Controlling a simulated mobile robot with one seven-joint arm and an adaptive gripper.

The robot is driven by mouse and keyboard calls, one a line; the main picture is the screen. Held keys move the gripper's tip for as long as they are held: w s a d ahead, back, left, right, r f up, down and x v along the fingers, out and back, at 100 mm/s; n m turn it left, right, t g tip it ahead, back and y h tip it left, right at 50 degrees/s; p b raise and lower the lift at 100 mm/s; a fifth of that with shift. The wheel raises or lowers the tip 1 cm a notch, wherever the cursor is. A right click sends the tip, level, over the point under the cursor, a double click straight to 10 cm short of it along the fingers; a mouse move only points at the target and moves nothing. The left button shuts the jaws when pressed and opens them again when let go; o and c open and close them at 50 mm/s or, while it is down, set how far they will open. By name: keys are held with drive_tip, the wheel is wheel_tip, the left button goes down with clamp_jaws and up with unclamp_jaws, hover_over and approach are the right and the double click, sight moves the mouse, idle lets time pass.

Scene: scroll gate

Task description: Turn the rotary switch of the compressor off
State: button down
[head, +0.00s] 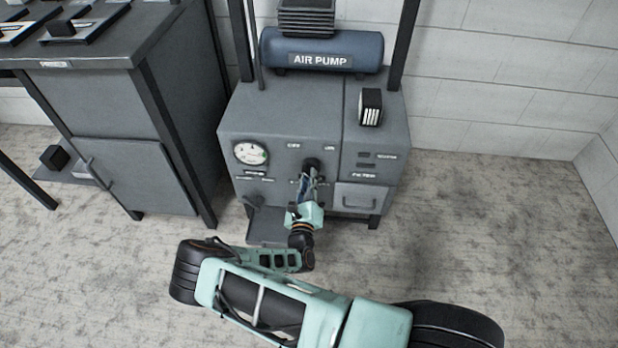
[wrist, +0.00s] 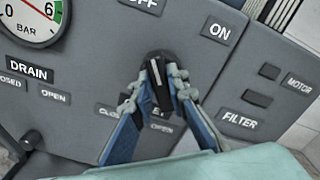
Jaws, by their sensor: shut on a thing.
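The compressor (head: 235,115) is a grey cabinet with a blue air pump tank (head: 320,52) on top. Its black rotary switch (head: 312,164) sits on the front panel below the OFF and ON labels, and it also shows in the wrist view (wrist: 157,62). My gripper (head: 308,180) reaches the panel from the front. In the wrist view my gripper's (wrist: 160,88) two fingers are closed on the black switch, one on each side.
A pressure gauge (head: 250,153) and a drain handle (head: 254,201) are left of the switch. A filter drawer (head: 360,198) is at the right. A grey workbench (head: 130,130) stands to the left. The floor at the right is clear.

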drive_tip(key=c, duration=1.9)
unclamp_jaws()
wheel_tip(320, 180, up, 10)
